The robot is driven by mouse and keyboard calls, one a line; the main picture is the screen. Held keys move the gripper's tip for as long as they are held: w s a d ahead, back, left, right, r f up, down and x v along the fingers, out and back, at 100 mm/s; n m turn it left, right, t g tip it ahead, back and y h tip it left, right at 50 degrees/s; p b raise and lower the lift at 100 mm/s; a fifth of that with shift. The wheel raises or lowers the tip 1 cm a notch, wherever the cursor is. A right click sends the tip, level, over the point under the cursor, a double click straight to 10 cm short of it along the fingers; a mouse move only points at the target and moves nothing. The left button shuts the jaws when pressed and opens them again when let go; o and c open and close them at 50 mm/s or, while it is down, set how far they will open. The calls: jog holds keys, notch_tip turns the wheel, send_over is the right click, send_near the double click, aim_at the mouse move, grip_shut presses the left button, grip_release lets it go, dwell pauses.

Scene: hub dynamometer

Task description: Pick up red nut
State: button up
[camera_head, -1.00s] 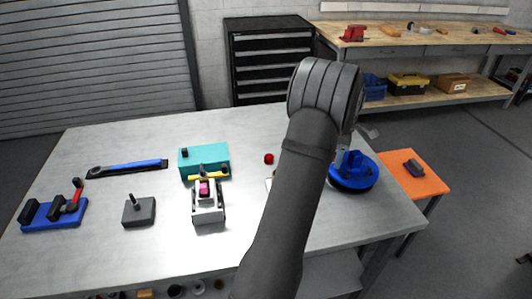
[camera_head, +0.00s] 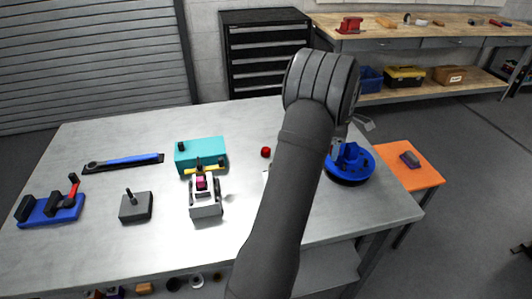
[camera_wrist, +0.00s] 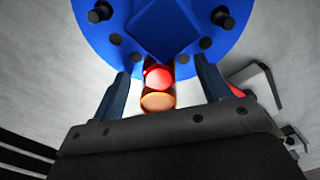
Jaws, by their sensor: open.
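A small red nut-like piece (camera_head: 266,152) stands on the table left of my arm in the head view. In the wrist view, a rounded red piece (camera_wrist: 158,77) lies between my fingers at the edge of the blue hub fixture (camera_wrist: 95,35), with an orange-tan round piece (camera_wrist: 157,101) just below it. I cannot tell whether this is the same red piece as in the head view. My gripper (camera_wrist: 163,85) is open, a finger on either side with gaps. The blue fixture also shows in the head view (camera_head: 350,172).
A grey bracket (camera_wrist: 262,80) and another red bit (camera_wrist: 238,92) show beside the right finger. On the table (camera_head: 110,245) are a teal box (camera_head: 212,150), a grey-white device (camera_head: 206,208), a grey block (camera_head: 136,208), a blue-handled wrench (camera_head: 130,160) and a blue fixture (camera_head: 60,212).

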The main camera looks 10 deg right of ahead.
jog(key=c, duration=0.3)
jog(key=w+a+r+n, duration=0.1)
jog(key=w+a+r, duration=0.2)
jog(key=a, duration=0.3)
jog(key=w+a+r+n, duration=0.2)
jog(key=w+a+r, duration=0.1)
jog(key=a, duration=0.2)
jog(key=n+h, duration=0.2)
jog(key=n, duration=0.1)
send_near(265, 149)
jog(key=f, duration=0.3)
jog(key=shift+s+d, duration=0.3)
jog(key=shift+d, duration=0.1)
jog(key=shift+w+d+f, duration=0.1)
jog(key=shift+d+f, duration=0.05)
jog(key=shift+f, duration=0.85)
jog(key=shift+w+d+f, duration=0.15)
jog(key=shift+d+f, duration=0.05)
jog(key=shift+f, duration=0.8)
jog(key=shift+w+d+f, duration=0.1)
jog(key=shift+d+f, duration=0.05)
jog(key=shift+f, duration=0.85)
jog(key=c, duration=1.1)
jog(key=shift+c, duration=0.4)
